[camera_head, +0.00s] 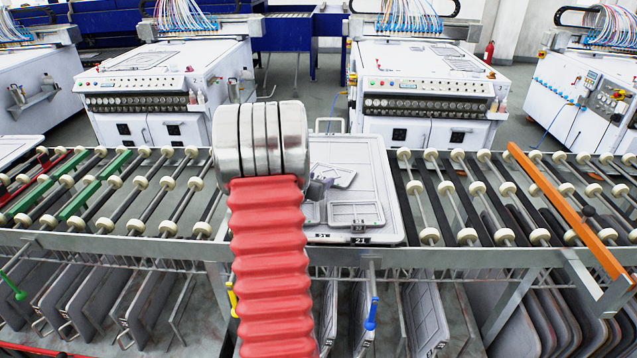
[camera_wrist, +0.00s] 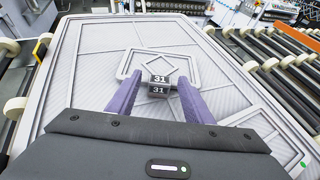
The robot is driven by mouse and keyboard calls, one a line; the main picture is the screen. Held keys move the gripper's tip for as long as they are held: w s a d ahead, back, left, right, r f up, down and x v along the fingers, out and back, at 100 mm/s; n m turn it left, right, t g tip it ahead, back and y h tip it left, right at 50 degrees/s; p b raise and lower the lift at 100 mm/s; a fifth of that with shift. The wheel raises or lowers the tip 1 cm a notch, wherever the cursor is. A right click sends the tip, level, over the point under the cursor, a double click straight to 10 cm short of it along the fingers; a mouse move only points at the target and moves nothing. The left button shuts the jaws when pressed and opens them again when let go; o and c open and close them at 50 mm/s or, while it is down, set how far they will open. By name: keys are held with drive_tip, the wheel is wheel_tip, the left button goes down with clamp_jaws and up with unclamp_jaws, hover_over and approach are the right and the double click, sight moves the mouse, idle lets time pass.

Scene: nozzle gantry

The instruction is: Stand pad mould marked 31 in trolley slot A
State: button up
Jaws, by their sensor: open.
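A small dark block with the number 31 (camera_wrist: 159,85) sits at the near side of a raised frame in the wrist view. My gripper (camera_wrist: 155,92) has two purple fingers, open, one on each side of this block. I cannot tell whether they touch it. In the head view my gripper is mostly hidden behind my arm. No slot marked A is readable.
Roller conveyors (camera_head: 465,205) run left and right of the mould. An orange bar (camera_head: 565,210) crosses the right rollers. Several upright panels stand in racks below (camera_head: 425,310), with blue (camera_head: 371,313) and yellow (camera_head: 231,298) handles near my arm. White machines (camera_head: 420,90) stand behind.

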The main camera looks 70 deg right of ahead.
drive_tip(key=shift+a+r, duration=0.15)
drive_tip(key=shift+r, duration=0.35)
drive_tip(key=v, duration=1.1)
drive_tip(key=shift+a, duration=0.35)
drive_tip(key=shift+w, duration=0.15)
